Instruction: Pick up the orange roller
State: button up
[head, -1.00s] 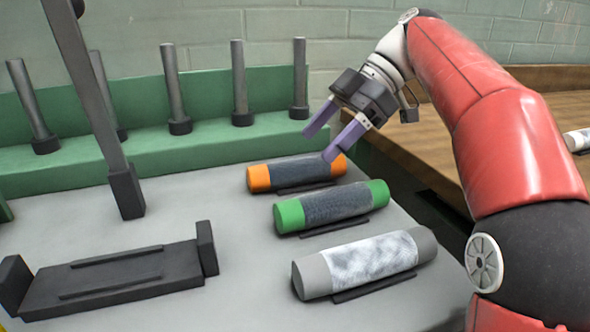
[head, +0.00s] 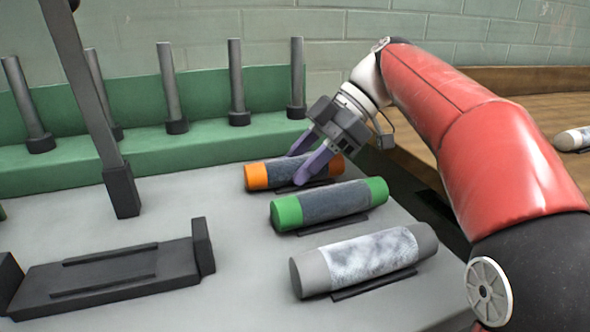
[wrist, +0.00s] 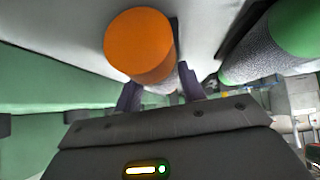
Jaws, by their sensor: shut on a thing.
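The orange roller (head: 257,177) has orange ends and a dark grey fuzzy middle. It lies at the back of a row of three rollers on the grey table, over a thin dark rest. My gripper (head: 300,169) is shut on the roller's middle, with one purple finger on each side. In the wrist view the orange end of the orange roller (wrist: 139,45) faces the camera, and the fingers of my gripper (wrist: 160,95) flank the roller behind it. The near finger hides part of the fuzzy middle in the head view.
The green roller (head: 330,203) lies close in front, and a grey-white roller (head: 362,262) nearer still. A black cradle (head: 110,280) stands at front left. A green rack with upright grey pegs (head: 237,90) runs along the back. A dark post (head: 122,190) stands at left.

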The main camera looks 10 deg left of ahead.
aim_at(302, 157)
jog(key=shift+c, duration=1.2)
notch_tip(302, 157, up, 10)
jog(key=p, duration=0.3)
